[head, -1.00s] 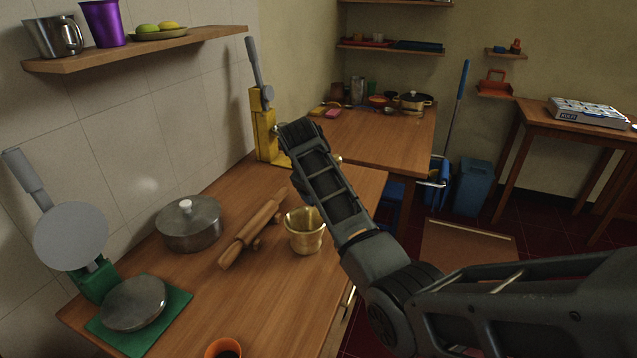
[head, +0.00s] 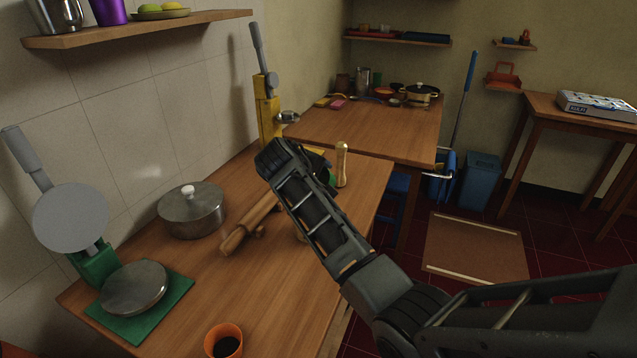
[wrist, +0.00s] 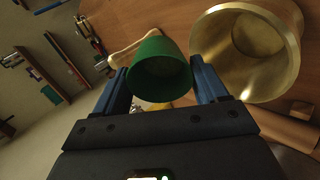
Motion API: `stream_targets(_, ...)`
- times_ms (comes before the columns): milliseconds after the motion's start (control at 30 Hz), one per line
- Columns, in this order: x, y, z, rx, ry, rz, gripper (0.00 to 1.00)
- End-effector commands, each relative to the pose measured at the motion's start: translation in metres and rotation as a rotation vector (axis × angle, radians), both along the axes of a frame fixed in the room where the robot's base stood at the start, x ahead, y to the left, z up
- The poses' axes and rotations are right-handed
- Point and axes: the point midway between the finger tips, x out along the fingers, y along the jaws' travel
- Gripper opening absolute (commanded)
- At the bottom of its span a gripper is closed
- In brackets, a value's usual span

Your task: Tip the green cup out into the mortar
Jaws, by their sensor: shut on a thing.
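My gripper (wrist: 160,80) is shut on the green cup (wrist: 160,67), with one blue finger on each side of it in the wrist view. The inside of the cup looks dark green; I cannot make out its contents. The brass mortar (wrist: 238,82) is close beside the cup, to its right in the wrist view, with its wide mouth showing and no clear contents. In the head view my arm hides nearly all of the mortar and most of the gripper. A small bit of green (head: 329,184) shows past the arm there.
A wooden pestle (head: 341,166) stands on the counter just past my arm. A rolling pin (head: 247,226), a lidded pot (head: 192,211), a yellow press (head: 268,112), a green press (head: 91,258) and an orange cup (head: 223,342) with dark contents share the counter.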

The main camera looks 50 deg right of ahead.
Motion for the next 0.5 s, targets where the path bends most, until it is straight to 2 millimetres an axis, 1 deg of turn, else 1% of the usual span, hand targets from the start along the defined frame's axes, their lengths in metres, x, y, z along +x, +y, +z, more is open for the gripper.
stream_targets(33,0.0001,0.0003,-0.0020,-0.013,-0.001,0.001,0.43)
stream_targets(500,-0.0004,0.0026,0.0003,-0.126,-0.008,0.000,0.43)
